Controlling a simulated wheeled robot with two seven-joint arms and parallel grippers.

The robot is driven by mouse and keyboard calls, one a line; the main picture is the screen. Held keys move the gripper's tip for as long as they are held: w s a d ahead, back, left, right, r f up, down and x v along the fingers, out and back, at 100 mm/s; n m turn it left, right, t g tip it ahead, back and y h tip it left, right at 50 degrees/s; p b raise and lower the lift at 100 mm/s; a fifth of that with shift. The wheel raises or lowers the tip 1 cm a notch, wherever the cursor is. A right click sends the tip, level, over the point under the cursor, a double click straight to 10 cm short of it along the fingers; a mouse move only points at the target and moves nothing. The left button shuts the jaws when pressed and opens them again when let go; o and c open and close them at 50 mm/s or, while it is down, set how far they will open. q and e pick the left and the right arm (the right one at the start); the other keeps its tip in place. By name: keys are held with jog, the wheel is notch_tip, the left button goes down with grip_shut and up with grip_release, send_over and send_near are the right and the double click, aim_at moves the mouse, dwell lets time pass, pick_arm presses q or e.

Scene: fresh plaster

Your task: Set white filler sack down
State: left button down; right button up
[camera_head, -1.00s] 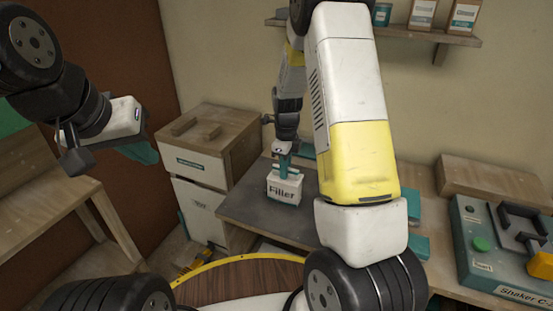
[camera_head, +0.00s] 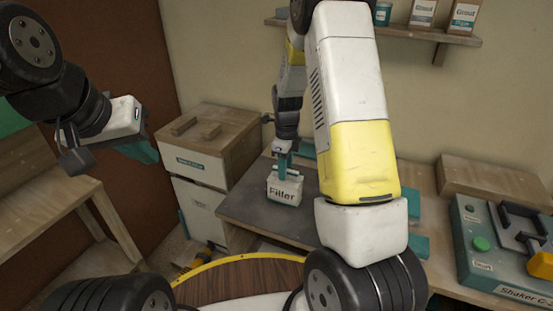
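The white filler sack (camera_head: 284,192), labelled "Filler", is upright on or just above the dark worktop (camera_head: 245,205) near its left part. I cannot tell for sure whether its base touches. My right gripper (camera_head: 284,168) points down with its teal fingers at the top of the sack and appears shut on it. My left gripper (camera_head: 146,153) is far to the left, away from the sack and with nothing visible in it. Its finger gap is not clear from this angle.
A wooden-topped white cabinet (camera_head: 195,172) stands left of the worktop. A wooden bench (camera_head: 50,205) is at the far left. A green shaker machine (camera_head: 490,250) sits at the right. A wall shelf (camera_head: 425,36) holds grout packs. My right arm hides the worktop's middle.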

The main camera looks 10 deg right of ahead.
jog(key=s+r+n+t+y, duration=0.1)
jog(key=s+r+n, duration=0.15)
jog(key=r, duration=0.65)
jog(key=s+r+n, duration=0.2)
jog(key=r+n, duration=0.1)
jog(key=r, duration=0.6)
jog(key=s+a+r+n+t, duration=0.1)
jog(key=s+r+n, duration=0.3)
jog(key=s+n, duration=0.6)
jog(key=s+a+r+n+t+y, duration=0.1)
jog(key=s+r+n+t, duration=0.3)
jog(key=s+n, duration=0.6)
jog(key=shift+a+r, duration=0.15)
jog(key=shift+r, duration=0.35)
